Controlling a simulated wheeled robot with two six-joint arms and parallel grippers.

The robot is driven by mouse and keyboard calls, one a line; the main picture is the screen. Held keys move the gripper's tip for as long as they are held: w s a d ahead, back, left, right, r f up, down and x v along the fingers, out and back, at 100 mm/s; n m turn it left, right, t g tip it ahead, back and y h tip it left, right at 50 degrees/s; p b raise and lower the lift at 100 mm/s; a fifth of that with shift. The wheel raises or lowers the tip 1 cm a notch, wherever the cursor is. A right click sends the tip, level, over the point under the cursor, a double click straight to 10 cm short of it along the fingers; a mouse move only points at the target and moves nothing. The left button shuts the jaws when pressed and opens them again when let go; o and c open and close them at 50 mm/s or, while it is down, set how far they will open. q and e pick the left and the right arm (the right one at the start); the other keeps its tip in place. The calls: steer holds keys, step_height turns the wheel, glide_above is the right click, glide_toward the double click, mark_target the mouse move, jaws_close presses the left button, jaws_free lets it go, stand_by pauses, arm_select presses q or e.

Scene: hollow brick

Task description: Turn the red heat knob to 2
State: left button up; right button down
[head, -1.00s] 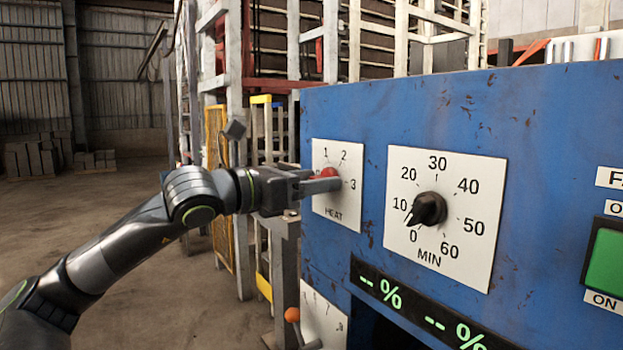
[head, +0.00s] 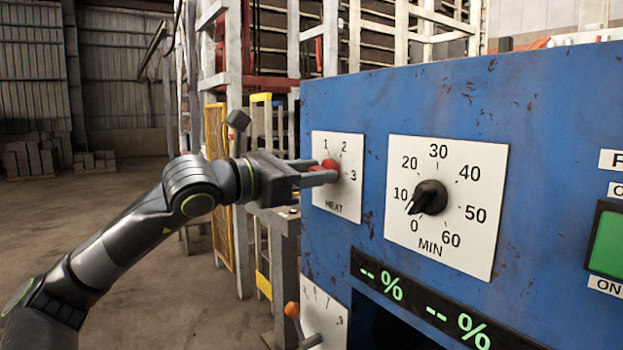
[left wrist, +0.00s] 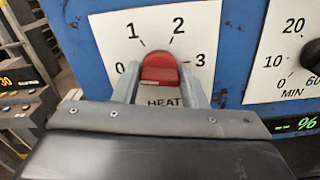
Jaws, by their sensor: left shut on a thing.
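The red heat knob (head: 331,164) sits on a white dial plate (head: 347,203) marked HEAT, on the blue panel. My left gripper (head: 326,170) reaches it from the left and is shut on it. In the left wrist view the red knob (left wrist: 159,70) is between the two grey fingers, with 0, 1, 2 and 3 showing around it. Its top faces the space between 1 and 2, but I cannot make out a pointer mark. The fingers partly cover the plate. My right gripper is not in view.
A black MIN knob (head: 429,197) on a larger white plate is right of the heat dial. Below are a percent display (head: 420,303) and an orange-tipped lever (head: 292,310). A green ON button (head: 608,240) is at far right. Open floor lies at left.

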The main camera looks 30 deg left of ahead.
arm_select(q)
steer(key=m+b, duration=0.1)
steer(key=m, duration=0.6)
steer(key=m+b, duration=0.1)
steer(key=m, duration=0.6)
steer(key=m+b, duration=0.1)
steer(key=m, duration=0.6)
steer(key=shift+d+f, duration=0.1)
steer(key=shift+f, duration=0.2)
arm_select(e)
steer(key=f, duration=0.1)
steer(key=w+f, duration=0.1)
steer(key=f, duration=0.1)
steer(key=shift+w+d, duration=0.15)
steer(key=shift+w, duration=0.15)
arm_select(q)
steer(key=shift+m, duration=0.3)
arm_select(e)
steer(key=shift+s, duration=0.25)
